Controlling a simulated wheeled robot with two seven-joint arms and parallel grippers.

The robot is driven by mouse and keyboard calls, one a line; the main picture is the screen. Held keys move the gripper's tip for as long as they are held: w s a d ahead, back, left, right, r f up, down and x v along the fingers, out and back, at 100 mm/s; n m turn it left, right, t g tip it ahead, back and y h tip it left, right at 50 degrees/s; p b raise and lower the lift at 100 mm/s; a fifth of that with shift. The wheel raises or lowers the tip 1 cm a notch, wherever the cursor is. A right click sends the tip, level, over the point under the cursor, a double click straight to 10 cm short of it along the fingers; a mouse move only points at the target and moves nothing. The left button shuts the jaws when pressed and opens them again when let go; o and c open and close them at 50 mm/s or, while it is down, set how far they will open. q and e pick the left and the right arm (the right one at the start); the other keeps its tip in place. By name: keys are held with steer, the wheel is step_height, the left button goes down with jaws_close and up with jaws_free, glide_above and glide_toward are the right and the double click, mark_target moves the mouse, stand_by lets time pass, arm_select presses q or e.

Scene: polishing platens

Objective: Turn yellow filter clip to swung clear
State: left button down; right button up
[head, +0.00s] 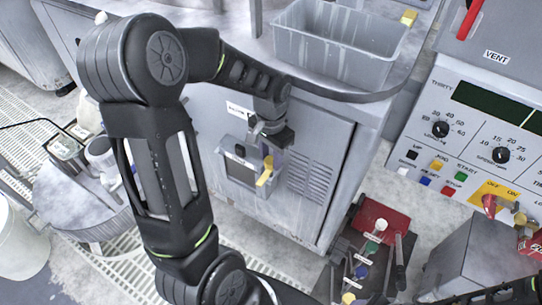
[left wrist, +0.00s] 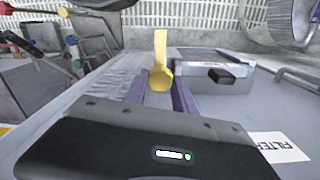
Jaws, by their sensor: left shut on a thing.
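The yellow filter clip (head: 265,172) is on the front of the grey cabinet, beside a small framed panel (head: 240,170). Its free end hangs down and slightly to the left in the head view. My left gripper (head: 270,150) reaches down from above and is shut on the clip. In the left wrist view the clip (left wrist: 160,65) stands out between the two purple-grey fingers (left wrist: 160,98), and its gripped part is partly hidden by the gripper body. My right gripper cannot be made out; only a dark arm part shows at the lower right edge of the head view.
A grey tub (head: 335,45) stands on the counter above the cabinet. A control panel (head: 490,130) with dials and buttons is at the right. A stand with coloured knobs (head: 365,255) is below right. A "FILTER" label (left wrist: 280,147) shows in the left wrist view.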

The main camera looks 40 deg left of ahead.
mark_target(271, 160)
arm_select(q)
steer(key=c, duration=1)
jaws_free()
step_height(271, 160, up, 8)
steer(key=shift+f+p, duration=0.1)
steer(key=shift+p, duration=0.4)
steer(key=shift+s, duration=0.1)
